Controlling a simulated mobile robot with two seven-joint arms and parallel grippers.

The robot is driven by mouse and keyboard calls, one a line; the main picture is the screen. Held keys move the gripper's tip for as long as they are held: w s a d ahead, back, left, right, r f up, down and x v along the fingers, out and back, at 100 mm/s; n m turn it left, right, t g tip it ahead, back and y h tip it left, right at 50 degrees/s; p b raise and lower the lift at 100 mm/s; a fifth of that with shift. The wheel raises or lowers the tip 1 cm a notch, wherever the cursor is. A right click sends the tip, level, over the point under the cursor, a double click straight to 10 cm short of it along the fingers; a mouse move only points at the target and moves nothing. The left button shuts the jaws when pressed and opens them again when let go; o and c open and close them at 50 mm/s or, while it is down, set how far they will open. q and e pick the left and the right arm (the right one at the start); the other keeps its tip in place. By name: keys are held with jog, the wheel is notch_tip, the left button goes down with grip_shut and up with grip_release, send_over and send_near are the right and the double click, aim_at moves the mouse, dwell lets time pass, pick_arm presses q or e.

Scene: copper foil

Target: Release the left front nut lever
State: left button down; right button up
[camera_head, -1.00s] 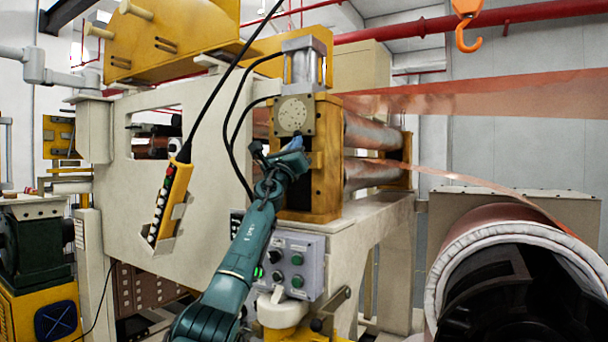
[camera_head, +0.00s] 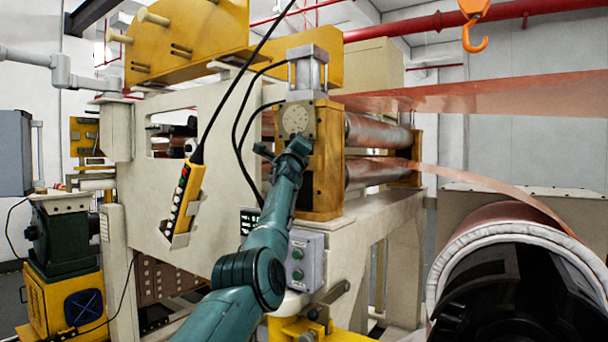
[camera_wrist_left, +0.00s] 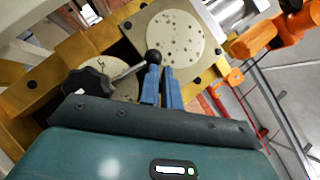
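The nut lever shows in the left wrist view as a black lobed knob (camera_wrist_left: 88,82) with a metal rod and a black ball end (camera_wrist_left: 153,57). In the head view a dark knob (camera_head: 263,150) shows left of my gripper, at the front of the yellow roller housing (camera_head: 325,165). My left gripper (camera_head: 300,143) is up against the housing front, just below the round plate. In the left wrist view its blue fingers (camera_wrist_left: 161,72) are close together, with the ball at the left fingertip. The ball does not appear gripped. Contact is unclear. My right gripper is not in view.
A yellow pendant (camera_head: 184,200) hangs left of my arm. A grey button box (camera_head: 305,258) sits below the housing. Black hoses (camera_head: 238,140) run down beside the housing. Copper foil (camera_head: 480,95) and a large roll (camera_head: 520,240) are on the right. An orange hook (camera_head: 475,35) hangs above.

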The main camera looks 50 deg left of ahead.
pick_arm(q)
jog(key=shift+w+f+n+g+y+b, duration=0.1)
jog(key=shift+n+g+y+b, duration=0.2)
jog(key=shift+n+g+b, duration=0.7)
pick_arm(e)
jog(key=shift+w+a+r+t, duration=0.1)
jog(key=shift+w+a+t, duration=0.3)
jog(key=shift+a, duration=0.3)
pick_arm(q)
jog(key=shift+a, duration=0.1)
jog(key=shift+f, duration=0.1)
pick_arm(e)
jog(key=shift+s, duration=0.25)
